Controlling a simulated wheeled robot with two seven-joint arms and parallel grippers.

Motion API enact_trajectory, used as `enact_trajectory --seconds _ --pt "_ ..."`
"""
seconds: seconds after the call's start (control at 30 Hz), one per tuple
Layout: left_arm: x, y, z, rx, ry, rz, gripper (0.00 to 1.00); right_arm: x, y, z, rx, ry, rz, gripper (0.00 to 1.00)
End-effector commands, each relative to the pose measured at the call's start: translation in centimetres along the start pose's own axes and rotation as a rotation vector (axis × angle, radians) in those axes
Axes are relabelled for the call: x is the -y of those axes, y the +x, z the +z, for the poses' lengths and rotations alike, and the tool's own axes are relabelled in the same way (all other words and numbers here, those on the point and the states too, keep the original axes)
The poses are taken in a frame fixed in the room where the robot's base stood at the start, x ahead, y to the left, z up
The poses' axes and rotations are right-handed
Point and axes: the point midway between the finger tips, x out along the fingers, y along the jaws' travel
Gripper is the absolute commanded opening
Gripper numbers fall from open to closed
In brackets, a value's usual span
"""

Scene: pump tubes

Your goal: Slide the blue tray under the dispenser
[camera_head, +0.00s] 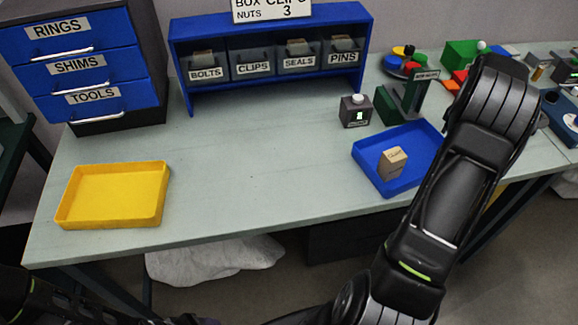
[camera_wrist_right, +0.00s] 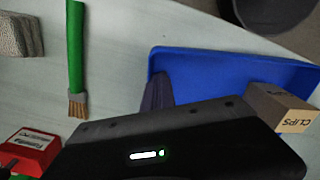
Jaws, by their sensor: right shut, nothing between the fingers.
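The blue tray (camera_head: 368,165) lies on the table right of centre, with a small tan box (camera_head: 393,160) inside it. The green dispenser (camera_head: 408,95) stands just behind the tray. My right arm covers the tray's right side in the head view and hides its gripper. In the right wrist view the shut fingers of my right gripper (camera_wrist_right: 156,95) are empty beside the end of the blue tray (camera_wrist_right: 220,68); contact is unclear. The box marked CLIPS (camera_wrist_right: 283,105) shows there too. My left gripper (camera_head: 205,321) barely shows at the bottom edge, its jaws unclear.
A small grey device (camera_head: 355,110) stands left of the dispenser. A yellow tray (camera_head: 112,195) lies at the left. A blue bin rack (camera_head: 270,30) stands at the back. A green-handled brush (camera_wrist_right: 76,60) lies near my right gripper. The table's middle is clear.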

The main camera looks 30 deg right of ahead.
Motion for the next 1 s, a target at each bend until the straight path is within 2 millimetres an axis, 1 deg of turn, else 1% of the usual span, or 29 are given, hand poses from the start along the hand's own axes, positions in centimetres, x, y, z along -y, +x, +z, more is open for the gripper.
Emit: enact_trajectory --seconds 0.13,0.3,0.73,0.93,1.0 --pt "-0.2 -0.6 0.0 0.0 0.0 0.0 0.67 -1.4 -0.2 0.8 0.002 0.002 0.001 0.0" --pt "-0.4 -0.9 0.0 0.0 0.0 0.0 0.67 -2.4 -0.1 1.4 0.001 0.001 0.0 0.0" --pt "-0.4 -1.0 0.0 0.0 0.0 0.0 0.67 -2.7 0.0 1.6 0.001 0.0 0.0 0.0" --pt "-0.7 -1.8 0.0 0.0 0.0 0.0 0.67 -4.0 -0.2 2.3 0.001 0.002 0.002 0.0" --pt "-0.6 -1.6 0.0 0.0 0.0 0.0 0.67 -3.9 0.0 2.2 0.0 0.001 0.001 0.0"
